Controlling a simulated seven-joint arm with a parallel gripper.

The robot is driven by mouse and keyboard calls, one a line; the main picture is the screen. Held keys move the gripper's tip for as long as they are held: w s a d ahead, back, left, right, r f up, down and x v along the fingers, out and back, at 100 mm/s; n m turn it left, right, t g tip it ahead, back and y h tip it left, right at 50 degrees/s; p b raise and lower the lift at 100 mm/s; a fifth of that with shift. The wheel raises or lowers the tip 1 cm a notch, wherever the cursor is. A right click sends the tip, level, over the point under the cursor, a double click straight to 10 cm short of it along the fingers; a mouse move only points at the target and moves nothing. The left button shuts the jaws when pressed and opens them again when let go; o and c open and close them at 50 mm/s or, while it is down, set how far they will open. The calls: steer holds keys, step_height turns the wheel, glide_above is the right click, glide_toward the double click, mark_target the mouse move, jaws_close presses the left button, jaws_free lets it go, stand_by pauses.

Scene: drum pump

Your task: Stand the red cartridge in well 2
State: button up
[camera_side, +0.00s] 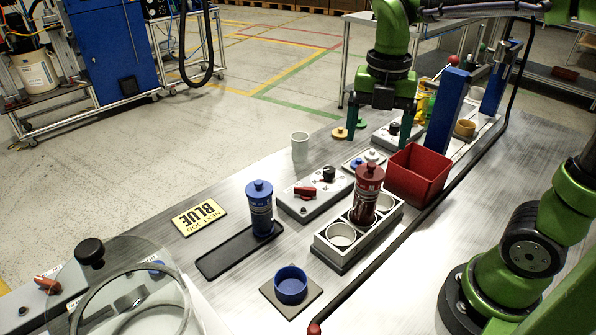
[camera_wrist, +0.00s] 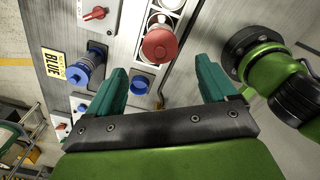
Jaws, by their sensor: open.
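The red cartridge (camera_side: 368,187) stands upright in the grey rack (camera_side: 343,262), seemingly in the middle well of three. An empty white-rimmed well (camera_side: 341,236) is at the rack's near end, and another is partly hidden behind the cartridge. No well numbers are readable. In the wrist view the cartridge's red cap (camera_wrist: 160,45) lies ahead of the fingertips, midway between them. My gripper (camera_side: 380,122) is open and empty, above and apart from the cartridge; its two spread teal fingers also show in the wrist view (camera_wrist: 161,68).
A blue cartridge (camera_side: 260,205) stands on a black tray (camera_side: 215,262). A blue cup (camera_side: 291,285) sits on a grey square near the front. A red bin (camera_side: 418,175) and a tall blue post (camera_side: 446,112) stand right of the rack. A dark cable runs beside it.

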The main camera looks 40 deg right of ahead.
steer(key=shift+s+r+m+t, duration=0.25)
steer(key=shift+s+m+t, duration=0.05)
steer(key=shift+m, duration=0.7)
steer(key=m, duration=0.1)
steer(key=s+m, duration=0.1)
steer(key=m, duration=0.1)
steer(key=m+t, duration=0.1)
steer(key=m, duration=0.1)
steer(key=shift+s+a+y, duration=0.15)
steer(key=shift+a+y, duration=0.1)
steer(key=shift+y, duration=0.05)
steer(key=s+m+t, duration=0.1)
steer(key=m+t, duration=0.1)
steer(key=m, duration=0.5)
steer(key=s+a+m+t+y, duration=0.1)
steer(key=m, duration=0.6)
steer(key=s+m+t, duration=0.1)
steer(key=m+t, duration=0.1)
steer(key=m, duration=0.5)
steer(key=shift+s+a+f+t, duration=0.15)
steer(key=shift+s+f+t, duration=0.1)
steer(key=shift+f+t, duration=0.05)
